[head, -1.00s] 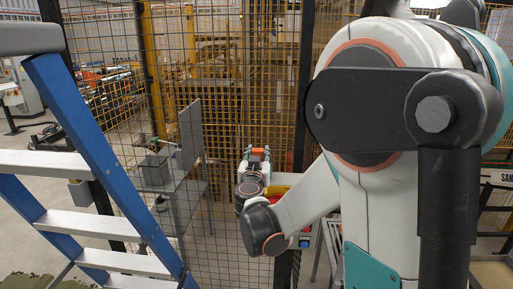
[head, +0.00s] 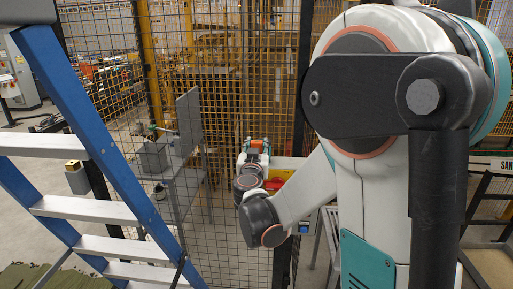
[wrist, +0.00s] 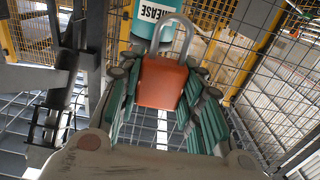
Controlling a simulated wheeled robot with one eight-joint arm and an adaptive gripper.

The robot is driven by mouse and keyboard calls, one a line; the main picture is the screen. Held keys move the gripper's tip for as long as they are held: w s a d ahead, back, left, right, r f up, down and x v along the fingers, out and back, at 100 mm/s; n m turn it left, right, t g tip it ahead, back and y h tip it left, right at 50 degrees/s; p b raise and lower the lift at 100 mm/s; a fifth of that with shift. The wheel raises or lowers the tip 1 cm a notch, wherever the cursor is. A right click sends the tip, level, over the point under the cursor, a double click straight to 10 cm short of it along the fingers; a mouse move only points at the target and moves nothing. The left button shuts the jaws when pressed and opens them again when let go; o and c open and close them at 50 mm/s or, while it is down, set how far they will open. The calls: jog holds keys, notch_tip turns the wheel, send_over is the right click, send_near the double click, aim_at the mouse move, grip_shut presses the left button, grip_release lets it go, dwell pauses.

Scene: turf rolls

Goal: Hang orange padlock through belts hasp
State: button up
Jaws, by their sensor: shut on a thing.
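The orange padlock (wrist: 163,82) is between the fingers of my gripper (wrist: 160,98) in the wrist view. My gripper is shut on its body. Its grey U-shaped shackle points toward the top of the picture, clear of the fingers, and nothing is seen threaded on it. In the head view the padlock is a small orange patch (head: 256,144) at my gripper (head: 256,150), in front of the mesh fence. I cannot make out the belts hasp in either view.
A mesh fence (head: 225,110) with dark posts stands ahead. A blue ladder (head: 95,140) is at the left. A yellow and red item (head: 287,170) is beside my arm. A teal and white grease container (wrist: 155,12) is just beyond the shackle in the wrist view.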

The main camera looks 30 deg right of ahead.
jog(key=shift+f+b, duration=0.8)
jog(key=shift+f, duration=0.45)
jog(key=shift+f+b, duration=2.5)
dwell(1.1)
jog(key=o, duration=1.2)
jog(key=shift+c, duration=0.2)
jog(key=shift+s, duration=0.1)
jog(key=v, duration=1.2)
